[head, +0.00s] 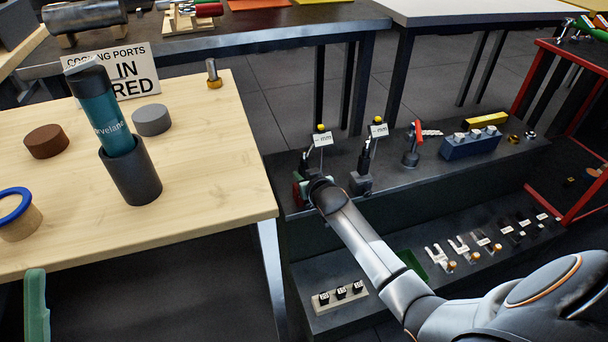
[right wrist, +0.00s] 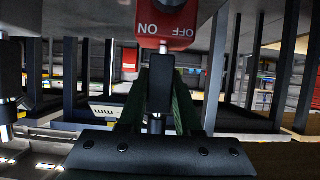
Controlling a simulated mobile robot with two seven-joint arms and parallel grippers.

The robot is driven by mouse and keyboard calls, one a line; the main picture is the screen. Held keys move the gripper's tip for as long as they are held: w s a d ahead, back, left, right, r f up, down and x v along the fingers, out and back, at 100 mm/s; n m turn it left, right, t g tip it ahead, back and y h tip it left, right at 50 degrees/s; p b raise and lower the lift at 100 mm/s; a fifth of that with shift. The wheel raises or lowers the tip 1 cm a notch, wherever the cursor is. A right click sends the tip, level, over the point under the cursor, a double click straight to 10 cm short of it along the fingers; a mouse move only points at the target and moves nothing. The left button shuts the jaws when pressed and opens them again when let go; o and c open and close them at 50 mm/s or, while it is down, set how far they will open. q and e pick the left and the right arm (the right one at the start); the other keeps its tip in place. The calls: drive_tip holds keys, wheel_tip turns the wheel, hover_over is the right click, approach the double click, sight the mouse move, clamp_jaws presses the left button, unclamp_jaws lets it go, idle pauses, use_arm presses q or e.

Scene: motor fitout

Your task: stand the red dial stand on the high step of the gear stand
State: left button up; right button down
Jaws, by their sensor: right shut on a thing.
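The red dial stand (head: 297,190) is at the left end of the gear stand's high step (head: 440,163), mostly hidden by my right gripper (head: 314,186). Its red base (right wrist: 170,20), marked ON and OFF, fills the top of the inverted right wrist view. My right gripper's dark green fingers (right wrist: 160,98) are shut on its dark post. The stand looks upright; whether its base touches the step is hidden. A green piece at the lower left, perhaps my left gripper (head: 36,305), is cut off, and its jaws cannot be read.
A grey dial stand (head: 361,183) stands close to the right. A red-handled stand (head: 412,156) and a blue block (head: 470,145) are further right. The low step (head: 400,262) carries small parts. A wooden table (head: 205,170) is at left; its edge is near the gear stand.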

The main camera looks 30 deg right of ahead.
use_arm(q)
drive_tip(key=shift+f, duration=0.1)
use_arm(e)
drive_tip(key=shift+w+r, duration=0.1)
drive_tip(key=shift+w, duration=0.05)
